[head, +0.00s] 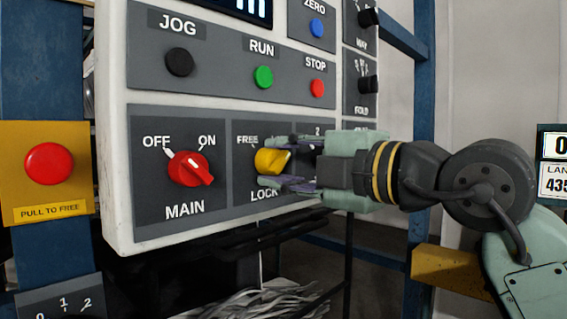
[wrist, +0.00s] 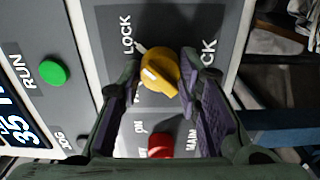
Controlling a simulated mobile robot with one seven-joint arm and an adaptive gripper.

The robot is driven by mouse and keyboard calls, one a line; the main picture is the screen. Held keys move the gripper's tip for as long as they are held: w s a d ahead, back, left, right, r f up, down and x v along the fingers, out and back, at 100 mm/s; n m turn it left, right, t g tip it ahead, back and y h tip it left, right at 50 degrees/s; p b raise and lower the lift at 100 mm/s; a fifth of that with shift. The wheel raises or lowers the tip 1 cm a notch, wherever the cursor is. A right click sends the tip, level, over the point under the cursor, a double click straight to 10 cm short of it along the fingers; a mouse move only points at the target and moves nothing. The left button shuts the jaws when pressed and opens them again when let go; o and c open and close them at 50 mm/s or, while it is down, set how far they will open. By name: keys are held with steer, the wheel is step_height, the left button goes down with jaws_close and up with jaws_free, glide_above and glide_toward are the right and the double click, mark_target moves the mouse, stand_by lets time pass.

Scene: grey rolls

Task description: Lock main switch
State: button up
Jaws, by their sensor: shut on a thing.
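The yellow lock knob (head: 266,160) sits on the panel's lower row, between the labels FREE above and LOCK below. My gripper (head: 281,163) reaches it from the right and is shut on it, one finger above and one below. In the wrist view the yellow knob (wrist: 161,78) is between the two purple finger pads, with a white mark on its face. The red MAIN switch (head: 190,169) is left of it, its handle slanting from upper left by OFF to lower right. It also shows in the wrist view (wrist: 160,146). The fingers partly hide the lock plate.
Above are a black JOG button (head: 179,62), a green RUN button (head: 264,77) and a red STOP button (head: 317,88). A red stop button on a yellow plate (head: 49,163) is at far left. Black knobs (head: 368,84) are on the panel's right side.

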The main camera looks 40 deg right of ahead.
steer(key=o, duration=1.2)
steer(key=shift+c, duration=0.2)
